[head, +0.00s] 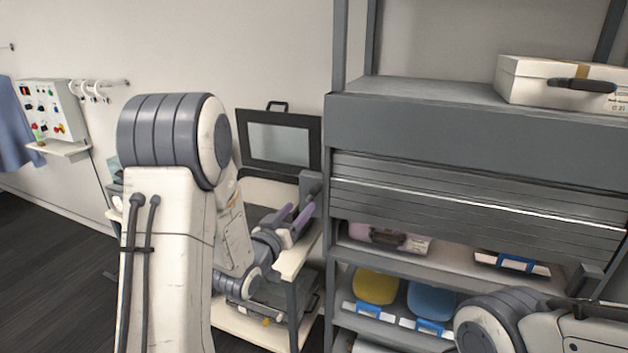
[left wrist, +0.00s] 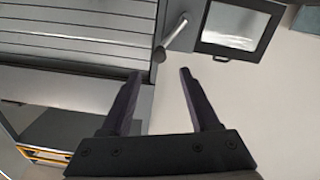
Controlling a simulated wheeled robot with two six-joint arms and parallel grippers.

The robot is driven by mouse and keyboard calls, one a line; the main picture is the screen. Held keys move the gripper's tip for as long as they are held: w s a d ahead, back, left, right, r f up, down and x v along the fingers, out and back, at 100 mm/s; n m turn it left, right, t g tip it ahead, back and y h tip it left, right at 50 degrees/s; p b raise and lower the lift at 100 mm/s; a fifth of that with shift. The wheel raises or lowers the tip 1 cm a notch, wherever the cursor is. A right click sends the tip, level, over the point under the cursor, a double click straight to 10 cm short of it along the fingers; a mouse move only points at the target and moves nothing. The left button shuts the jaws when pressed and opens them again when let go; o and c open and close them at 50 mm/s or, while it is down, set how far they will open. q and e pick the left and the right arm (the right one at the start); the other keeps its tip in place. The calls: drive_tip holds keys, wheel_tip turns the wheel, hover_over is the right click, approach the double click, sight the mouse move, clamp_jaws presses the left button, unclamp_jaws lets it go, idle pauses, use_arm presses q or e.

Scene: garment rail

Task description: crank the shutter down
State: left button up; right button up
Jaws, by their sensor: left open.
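The grey slatted shutter (head: 480,195) hangs partly lowered in the shelf unit, with an open gap below it; its slats also show in the left wrist view (left wrist: 75,30). The crank (head: 311,185) is on the unit's left side. In the left wrist view its grey handle (left wrist: 174,38) sticks out just beyond my fingertips. My left gripper (head: 297,211) is open and empty, close to the crank; in the left wrist view (left wrist: 160,75) the handle is ahead of the gap between its fingers, apart from them.
Yellow (head: 376,286) and blue (head: 432,300) items sit on a lower shelf. A white case (head: 560,82) is on top of the unit. A side table (head: 296,262) and a dark framed panel (head: 279,142) stand beside my left arm. A control box (head: 48,110) hangs at left.

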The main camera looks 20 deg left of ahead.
sight(313, 193)
use_arm(q)
drive_tip(key=w+p, duration=0.1)
drive_tip(key=w, duration=0.2)
drive_tip(key=w+p, duration=0.1)
drive_tip(key=w, duration=0.1)
drive_tip(key=w+p, duration=0.1)
drive_tip(key=w, duration=0.2)
drive_tip(key=shift+w+d+r+p, duration=0.1)
drive_tip(key=shift+w+d+p, duration=0.2)
drive_tip(key=shift+d+p, duration=0.1)
drive_tip(key=shift+w, duration=0.7)
clamp_jaws()
